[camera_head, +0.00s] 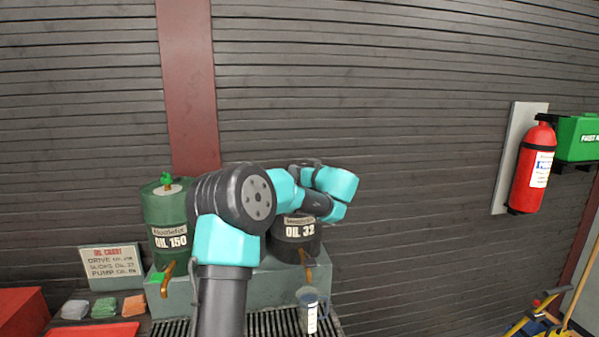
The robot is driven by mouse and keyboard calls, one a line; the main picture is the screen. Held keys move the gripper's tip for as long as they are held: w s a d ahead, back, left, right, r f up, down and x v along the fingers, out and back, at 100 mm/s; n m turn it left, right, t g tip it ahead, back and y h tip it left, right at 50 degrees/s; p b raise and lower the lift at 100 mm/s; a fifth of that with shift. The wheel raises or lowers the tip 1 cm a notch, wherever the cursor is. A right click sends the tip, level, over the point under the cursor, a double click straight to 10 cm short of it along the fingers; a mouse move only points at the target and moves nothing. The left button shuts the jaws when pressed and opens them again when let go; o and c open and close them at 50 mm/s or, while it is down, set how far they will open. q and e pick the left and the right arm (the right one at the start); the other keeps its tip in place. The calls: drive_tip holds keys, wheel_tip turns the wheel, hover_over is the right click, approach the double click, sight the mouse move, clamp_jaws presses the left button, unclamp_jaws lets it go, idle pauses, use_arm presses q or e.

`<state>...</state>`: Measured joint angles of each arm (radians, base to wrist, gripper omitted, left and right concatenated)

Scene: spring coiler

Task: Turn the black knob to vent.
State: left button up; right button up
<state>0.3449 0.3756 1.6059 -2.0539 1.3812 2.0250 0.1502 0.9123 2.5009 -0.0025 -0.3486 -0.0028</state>
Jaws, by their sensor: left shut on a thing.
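The black drum (293,240) labelled OIL 32 stands upright on a grey-green bench. My left arm reaches across in front of it, and the wrist is bent over the drum's top. My left gripper (300,206) is at the top of this drum, mostly covered by my own wrist links. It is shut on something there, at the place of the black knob. The knob itself, its pointer and any vent marking are hidden, so its setting cannot be told. My right gripper is not in view.
A green drum (166,215) labelled OIL 150, with a green knob (166,179), stands to the left. A clear jug (309,312) sits on the grate below the black drum's tap. A sign (111,266) stands at left. A fire extinguisher (533,168) hangs at right.

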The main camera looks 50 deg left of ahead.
use_arm(q)
drive_tip(key=m+t, duration=0.2)
drive_tip(key=t, duration=0.1)
drive_tip(key=m+t+h, duration=0.1)
drive_tip(key=t, duration=0.1)
drive_tip(key=shift+s+a, duration=0.1)
drive_tip(key=shift+s, duration=0.2)
drive_tip(key=shift+m+t+h, duration=0.9)
drive_tip(key=shift+m+t, duration=0.35)
drive_tip(key=shift+t, duration=0.35)
drive_tip(key=shift+m+t+h, duration=0.9)
drive_tip(key=shift+m+t, duration=0.35)
drive_tip(key=shift+t, duration=0.65)
drive_tip(key=o, duration=0.9)
drive_tip(key=shift+a, duration=0.1)
drive_tip(key=shift+s+d, duration=0.15)
drive_tip(key=shift+d, duration=0.05)
drive_tip(key=v, duration=1.7)
drive_tip(key=shift+s+r, duration=0.15)
drive_tip(key=shift+r, duration=0.15)
drive_tip(key=shift+a, duration=0.1)
